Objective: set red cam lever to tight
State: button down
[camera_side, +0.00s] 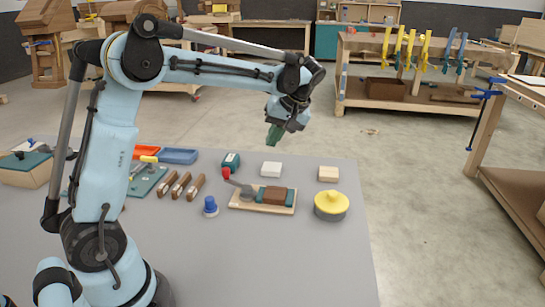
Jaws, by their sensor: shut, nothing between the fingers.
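The red cam lever (227,174) is on a pale wooden board (263,207) on the grey table. Its red knob end points up and to the left, and its arm runs down to a round grey cam. A brown block (274,196) with teal pieces at its sides sits beside the cam on the same board. My gripper (272,136) has green fingers and hangs above the back part of the table, clear of the lever. It is shut and empty. Whether the cam presses on the block is too small to tell.
A yellow-lidded round pot (331,205) stands right of the board. A blue knob (210,206) and several brown bars (182,187) lie to its left. A white block (271,169), a teal block (231,161) and a beige block (328,174) lie behind. The table's front right is clear.

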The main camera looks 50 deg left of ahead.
jog(key=a+f+n, duration=0.1)
jog(key=a+f, duration=0.1)
jog(key=f, duration=0.1)
jog(key=s+a+f+n+g, duration=0.1)
jog(key=a+f, duration=0.2)
jog(key=a+f+n+g, duration=0.1)
jog(key=a+f, duration=0.1)
jog(key=f, duration=0.2)
jog(key=shift+s+a+n+y, duration=0.2)
jog(key=shift+a+n+y, duration=0.1)
jog(key=shift+a+y, duration=0.1)
jog(key=s, duration=0.2)
jog(key=s+a, duration=0.1)
jog(key=shift+f, duration=0.25)
jog(key=shift+s+a, duration=0.2)
jog(key=shift+s, duration=0.35)
jog(key=shift+s, duration=0.1)
jog(key=shift+s+a+g, duration=0.15)
jog(key=shift+s+g, duration=0.15)
jog(key=shift+s, duration=0.45)
